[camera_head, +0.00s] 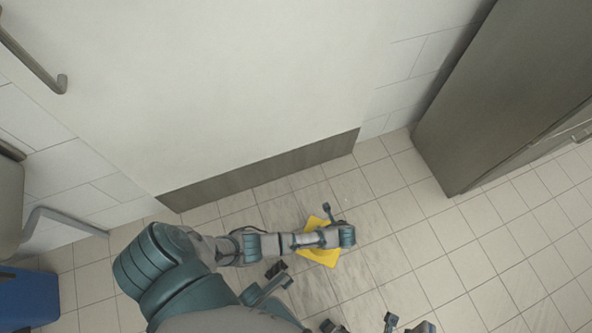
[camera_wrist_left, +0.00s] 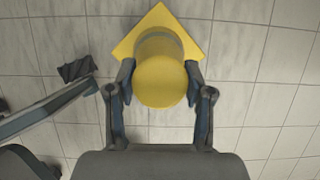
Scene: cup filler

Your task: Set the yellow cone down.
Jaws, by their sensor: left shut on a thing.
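The yellow cone (camera_head: 318,257) is partly hidden under my left arm in the head view, over the tiled floor. In the left wrist view the yellow cone (camera_wrist_left: 165,75) shows its round body toward me and its square base beyond. My left gripper (camera_wrist_left: 162,85) is shut on the cone, with one finger on each side of the body. I cannot tell whether the base touches the floor. My right gripper (camera_head: 390,324) is cut off by the bottom edge of the head view, and its opening does not show clearly.
A white wall with a dark skirting board (camera_head: 265,168) stands behind the cone. A dark grey cabinet (camera_head: 490,110) stands at right. A blue bin (camera_head: 28,297) is at lower left. Tiled floor (camera_head: 440,245) is open right of the cone.

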